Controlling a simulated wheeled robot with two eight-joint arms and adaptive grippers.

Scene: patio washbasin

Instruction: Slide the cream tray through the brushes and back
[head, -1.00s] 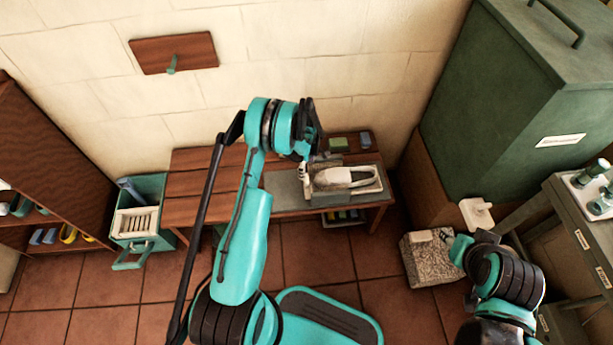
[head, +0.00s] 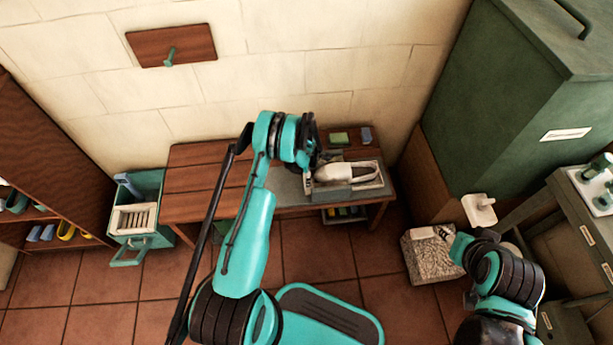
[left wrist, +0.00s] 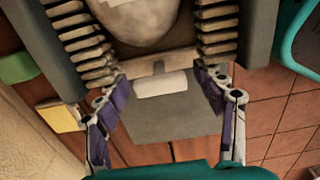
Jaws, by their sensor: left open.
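The cream tray (left wrist: 158,67) lies between two rows of brush bristles (left wrist: 84,45) in a grey brush unit, with a pale shoe-like object (left wrist: 140,18) on it. Its pale handle bar (left wrist: 160,84) faces my left gripper (left wrist: 165,108). That gripper is open, with one purple-padded finger on each side of the handle; contact is not clear. In the head view the tray (head: 374,175) sits in the unit on the wooden bench, and my left gripper (head: 311,181) is at its left end. My right gripper (head: 446,236) is near a speckled block; its jaws are too small to read.
The wooden bench (head: 200,180) has free room left of the unit. A green sponge (head: 339,138) and a blue-grey block (head: 366,135) lie behind it. The speckled block (head: 430,262) stands on the floor to the right. A green bin (head: 137,222) stands left of the bench.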

